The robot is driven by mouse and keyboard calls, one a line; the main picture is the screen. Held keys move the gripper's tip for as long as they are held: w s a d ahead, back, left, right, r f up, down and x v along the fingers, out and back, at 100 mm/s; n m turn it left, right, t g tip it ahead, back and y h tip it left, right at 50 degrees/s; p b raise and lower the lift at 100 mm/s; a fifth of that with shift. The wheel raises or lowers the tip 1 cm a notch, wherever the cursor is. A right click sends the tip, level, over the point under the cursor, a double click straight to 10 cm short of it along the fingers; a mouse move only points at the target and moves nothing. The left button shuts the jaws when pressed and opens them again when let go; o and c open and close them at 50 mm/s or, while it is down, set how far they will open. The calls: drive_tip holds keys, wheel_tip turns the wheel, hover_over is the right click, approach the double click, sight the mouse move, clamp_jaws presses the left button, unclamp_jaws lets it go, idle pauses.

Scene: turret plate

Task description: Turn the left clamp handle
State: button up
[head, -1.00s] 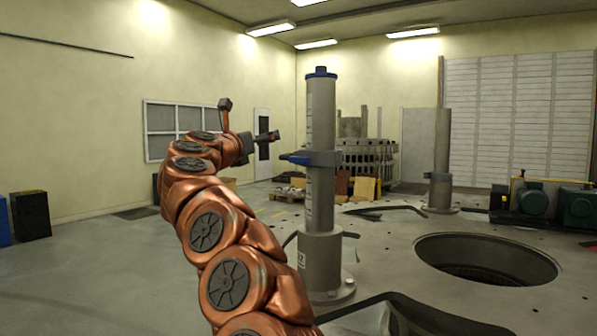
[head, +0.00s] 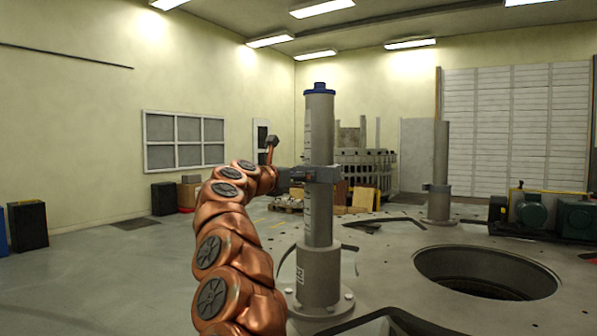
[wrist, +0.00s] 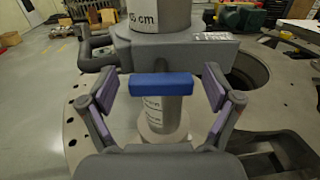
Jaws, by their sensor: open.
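The near grey post (head: 319,130) with a blue cap stands upright on the turret plate and carries a grey clamp (head: 328,174). Its blue clamp handle (wrist: 163,85) lies level across the middle of the wrist view. In the head view the handle is hidden by my gripper (head: 290,178), which is at the left side of the clamp. In the wrist view my gripper (wrist: 161,90) is open, with one finger on each side of the handle and a gap at both ends. The clamp body (wrist: 170,50) is just beyond the handle.
The turret plate (head: 400,265) has a large round hole (head: 487,272) at the right. A second grey post (head: 440,165) with its own clamp stands farther back. Green machines (head: 530,212) are at the far right. Open floor (head: 110,270) lies to the left.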

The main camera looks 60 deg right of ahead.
drive_tip(key=shift+d, duration=0.25)
drive_tip(key=c, duration=1.2)
drive_tip(key=shift+o, duration=0.2)
